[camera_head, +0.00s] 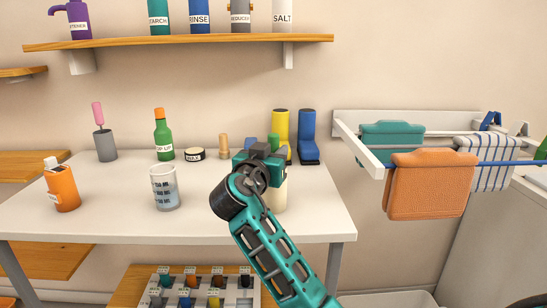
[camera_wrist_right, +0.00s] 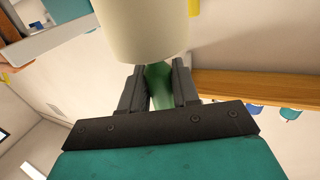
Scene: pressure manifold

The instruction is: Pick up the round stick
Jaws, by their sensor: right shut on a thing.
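My right gripper (camera_head: 262,152) reaches in over the white table and is shut on a round stick with a thick cream body (camera_head: 281,195) and a narrower green end (camera_head: 273,141). In the right wrist view, the fingers (camera_wrist_right: 158,88) close on the green part (camera_wrist_right: 157,78), and the wide cream body (camera_wrist_right: 142,28) lies beyond them. My gripper and forearm hide part of the stick in the head view. I cannot tell whether its base touches the table. My left gripper is not in view.
On the table (camera_head: 110,215) stand an orange bottle (camera_head: 62,187), a measuring cup (camera_head: 164,190), a green bottle (camera_head: 163,138), a black-and-white tin (camera_head: 195,154), and yellow (camera_head: 281,125) and blue (camera_head: 308,135) containers. A shelf (camera_head: 180,42) hangs above; a towel rack (camera_head: 357,148) is right.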

